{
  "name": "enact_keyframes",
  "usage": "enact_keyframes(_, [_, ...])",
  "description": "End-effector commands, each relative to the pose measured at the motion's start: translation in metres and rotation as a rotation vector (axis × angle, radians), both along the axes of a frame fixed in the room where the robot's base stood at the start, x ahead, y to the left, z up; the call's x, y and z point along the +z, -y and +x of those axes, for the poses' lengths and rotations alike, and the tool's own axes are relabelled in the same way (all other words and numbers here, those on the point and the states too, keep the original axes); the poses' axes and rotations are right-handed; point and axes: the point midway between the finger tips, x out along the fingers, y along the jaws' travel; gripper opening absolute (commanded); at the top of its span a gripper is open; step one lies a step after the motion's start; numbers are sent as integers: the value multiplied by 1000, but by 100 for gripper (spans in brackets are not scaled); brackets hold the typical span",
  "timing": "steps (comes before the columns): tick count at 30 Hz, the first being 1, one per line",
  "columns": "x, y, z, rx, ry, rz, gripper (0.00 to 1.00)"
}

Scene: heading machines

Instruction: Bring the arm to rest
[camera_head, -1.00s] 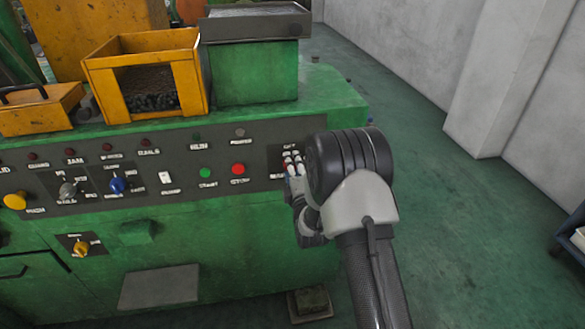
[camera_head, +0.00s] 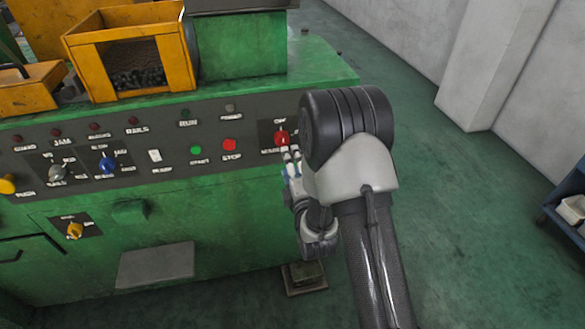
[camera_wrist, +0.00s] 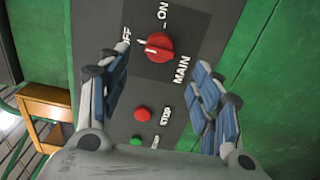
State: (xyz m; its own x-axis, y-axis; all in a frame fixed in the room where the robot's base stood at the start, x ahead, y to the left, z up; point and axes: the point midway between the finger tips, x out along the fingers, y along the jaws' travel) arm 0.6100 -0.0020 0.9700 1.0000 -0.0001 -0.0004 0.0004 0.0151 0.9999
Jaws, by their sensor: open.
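My gripper (camera_head: 290,162) is at the right end of the green machine's control panel, just below the red MAIN switch knob (camera_head: 281,138) in the head view. My arm hides part of that panel end. In the wrist view my gripper (camera_wrist: 168,62) is open, with its two blue-grey fingers spread apart. The red knob (camera_wrist: 159,46) shows between and beyond the fingertips, with nothing held. OFF and ON labels stand beside the knob; I cannot tell its setting for sure.
The panel carries a red stop button (camera_head: 229,145), a green start button (camera_head: 196,150) and several other knobs. A yellow bin (camera_head: 88,72) of dark parts stands on the machine. Open green floor (camera_head: 440,190) lies right, with a blue cart (camera_head: 566,215) at the edge.

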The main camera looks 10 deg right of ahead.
Motion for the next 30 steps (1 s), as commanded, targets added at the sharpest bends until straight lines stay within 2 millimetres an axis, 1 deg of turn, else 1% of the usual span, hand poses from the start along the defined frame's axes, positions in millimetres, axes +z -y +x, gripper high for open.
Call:
enact_keyframes(1, [0,0,-7,0,-2,0,59])
enact_keyframes(3, [0,0,-13,0,-1,0,59])
enact_keyframes(6, [0,0,-17,0,1,0,59])
enact_keyframes(20, [0,0,-18,0,0,0,59])
enact_keyframes(22, [3,0,-17,0,-6,10,59])
enact_keyframes(26, [19,0,-12,-3,-58,91,59])
enact_keyframes(28, [32,0,-10,-10,-114,173,59])
enact_keyframes(30, [47,0,-13,-26,-184,272,59])
